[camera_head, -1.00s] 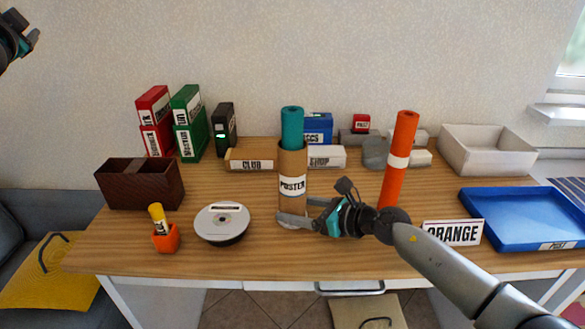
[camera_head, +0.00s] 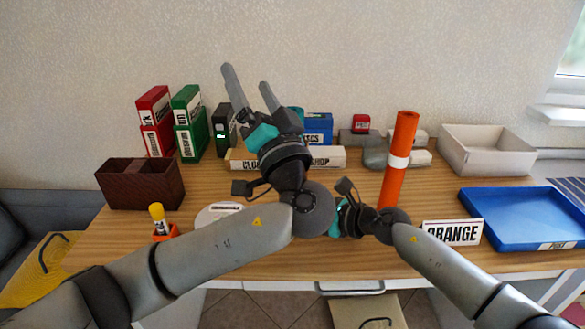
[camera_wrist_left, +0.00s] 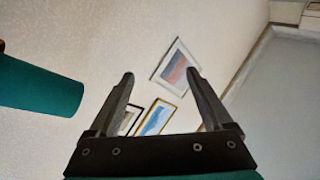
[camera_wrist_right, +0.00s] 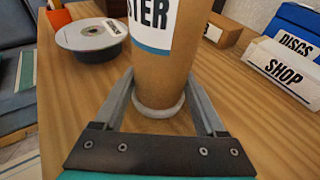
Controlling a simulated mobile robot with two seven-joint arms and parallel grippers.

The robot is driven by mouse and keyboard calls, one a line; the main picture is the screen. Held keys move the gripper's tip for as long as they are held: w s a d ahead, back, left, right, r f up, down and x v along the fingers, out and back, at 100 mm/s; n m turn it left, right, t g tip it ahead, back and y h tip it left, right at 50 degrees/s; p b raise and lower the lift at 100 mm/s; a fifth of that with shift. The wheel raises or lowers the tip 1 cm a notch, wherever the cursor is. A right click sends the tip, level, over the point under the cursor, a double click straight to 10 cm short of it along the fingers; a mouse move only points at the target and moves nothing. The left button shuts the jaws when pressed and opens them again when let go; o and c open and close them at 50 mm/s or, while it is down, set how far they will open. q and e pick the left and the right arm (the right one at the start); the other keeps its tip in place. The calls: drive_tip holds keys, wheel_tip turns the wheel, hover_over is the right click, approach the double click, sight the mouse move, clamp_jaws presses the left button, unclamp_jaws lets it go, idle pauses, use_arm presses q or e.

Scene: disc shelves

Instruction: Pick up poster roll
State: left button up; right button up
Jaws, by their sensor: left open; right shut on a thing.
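The brown cardboard tube (camera_wrist_right: 165,70), with a white label ending in "STER", stands upright on the desk in the right wrist view. My right gripper (camera_wrist_right: 160,85) is shut on its lower part, one finger on each side. In the head view my left arm hides the tube and the right fingers. A teal poster roll (camera_wrist_left: 40,86) shows at the left of the left wrist view, beside the left fingers and not between them. My left gripper (camera_head: 247,78) is open and empty, raised above the desk with its fingers pointing up.
A blue tray (camera_head: 520,244) and a white bin (camera_head: 487,178) are at the right. Binders (camera_head: 187,125), a brown box (camera_head: 140,184) and a disc spindle (camera_wrist_right: 91,40) are at the left.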

use_arm(q)
drive_tip(key=s+d+f+n+g+h, duration=0.4)
drive_tip(key=s+d+f+n, duration=0.15)
drive_tip(key=d+f, duration=0.35)
drive_tip(key=shift+n, duration=0.25)
drive_tip(key=x, duration=0.8)
drive_tip(key=d+x, duration=0.1)
drive_tip(key=x, duration=0.3)
drive_tip(key=shift+w+a+f, duration=0.15)
drive_tip(key=shift+w+f, duration=0.05)
drive_tip(key=shift+w, duration=0.35)
drive_tip(key=shift+c, duration=0.3)
clamp_jaws()
